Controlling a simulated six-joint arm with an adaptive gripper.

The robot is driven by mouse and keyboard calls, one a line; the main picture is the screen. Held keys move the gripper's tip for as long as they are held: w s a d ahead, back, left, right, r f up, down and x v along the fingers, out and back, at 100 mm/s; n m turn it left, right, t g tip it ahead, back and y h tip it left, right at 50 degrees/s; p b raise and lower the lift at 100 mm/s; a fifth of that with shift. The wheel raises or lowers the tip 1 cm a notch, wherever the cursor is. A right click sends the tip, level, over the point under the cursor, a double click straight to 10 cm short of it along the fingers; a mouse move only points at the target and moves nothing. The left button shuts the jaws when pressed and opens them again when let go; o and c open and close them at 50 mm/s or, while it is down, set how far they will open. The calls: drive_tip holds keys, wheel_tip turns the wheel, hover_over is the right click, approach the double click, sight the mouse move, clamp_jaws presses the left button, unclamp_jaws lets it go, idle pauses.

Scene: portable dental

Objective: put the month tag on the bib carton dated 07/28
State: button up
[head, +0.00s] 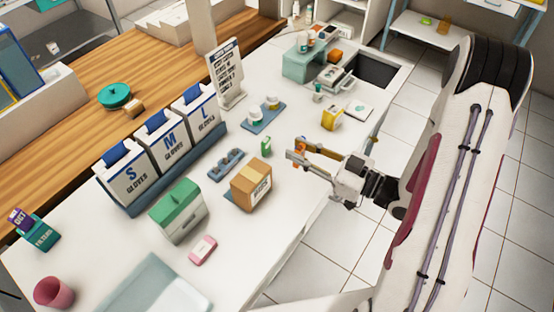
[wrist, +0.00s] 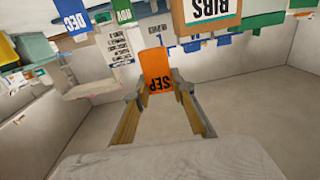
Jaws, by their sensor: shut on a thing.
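My gripper (head: 298,156) is over the right edge of the counter, shut on an orange tag (head: 299,146). In the wrist view the tag (wrist: 156,68) is pinched between the fingertips (wrist: 155,88) and reads SEP, upside down. The brown bib carton (head: 251,187) stands on the counter to the left of my gripper, apart from it. In the wrist view the carton (wrist: 209,14) shows at the top with BIBS upside down. No date on it is legible in either view.
A lettered sign (head: 226,73) stands at the back. Glove boxes (head: 160,147), a green-lidded box (head: 178,211), a pink item (head: 202,250) and a yellow box (head: 332,118) stand on the counter. A purple OCT tag (head: 19,217) is on a teal box (head: 41,236) at far left.

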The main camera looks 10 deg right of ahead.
drive_tip(key=s+a+r+n+g+y, duration=0.1)
drive_tip(key=a+r+n+g+y, duration=0.2)
drive_tip(key=a+r, duration=0.7)
drive_tip(key=shift+s+a+r+n+g, duration=0.15)
drive_tip(key=shift+a+r+n+g, duration=0.2)
drive_tip(key=shift+a+g, duration=0.75)
drive_tip(key=shift+f, duration=0.15)
hover_over(253, 174)
drive_tip(key=shift+f, duration=2.85)
drive_tip(key=shift+f, duration=2.1)
drive_tip(key=shift+f, duration=0.1)
drive_tip(key=o, duration=1)
drive_tip(key=shift+c, duration=0.2)
